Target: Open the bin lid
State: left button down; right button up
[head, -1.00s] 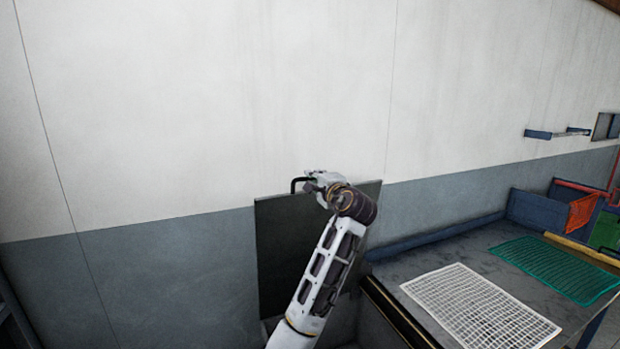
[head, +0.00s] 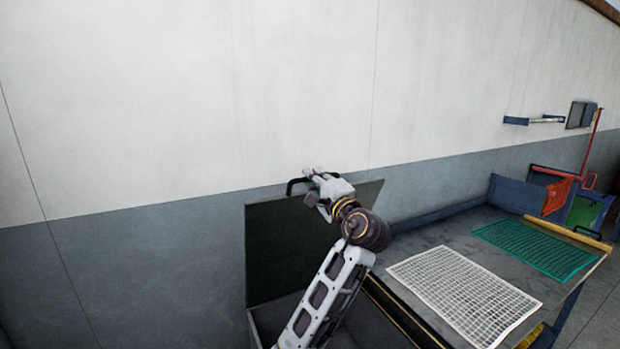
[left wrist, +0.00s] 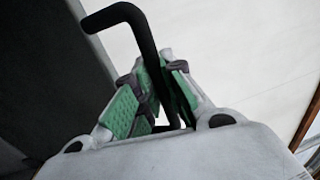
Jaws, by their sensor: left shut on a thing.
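The bin lid (head: 290,245) is a dark flat panel standing nearly upright against the wall in the head view. A black bar handle (head: 291,185) sits at its top edge. My left gripper (head: 318,178) is at that handle. In the left wrist view the green-padded fingers of my left gripper (left wrist: 158,98) are closed around the black handle (left wrist: 128,16), with the dark lid (left wrist: 45,70) to the left. The bin (head: 262,322) shows below the lid, open at the top; my arm hides part of it. My right gripper is not in view.
A grey table (head: 420,250) stands right of the bin, with a white net (head: 465,295) and a green net (head: 533,248) on it. Blue and orange containers (head: 557,196) stand farther back right. The wall is close behind the lid.

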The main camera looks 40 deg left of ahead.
pick_arm(q)
jog(key=shift+s+d+f, duration=0.15)
jog(key=shift+d+f, duration=0.05)
jog(key=shift+d, duration=0.2)
jog(key=c, duration=1.5)
grip_release()
jog(key=shift+a, duration=0.1)
jog(key=v, duration=1.2)
jog(key=shift+f, duration=0.1)
jog(key=shift+s, duration=0.1)
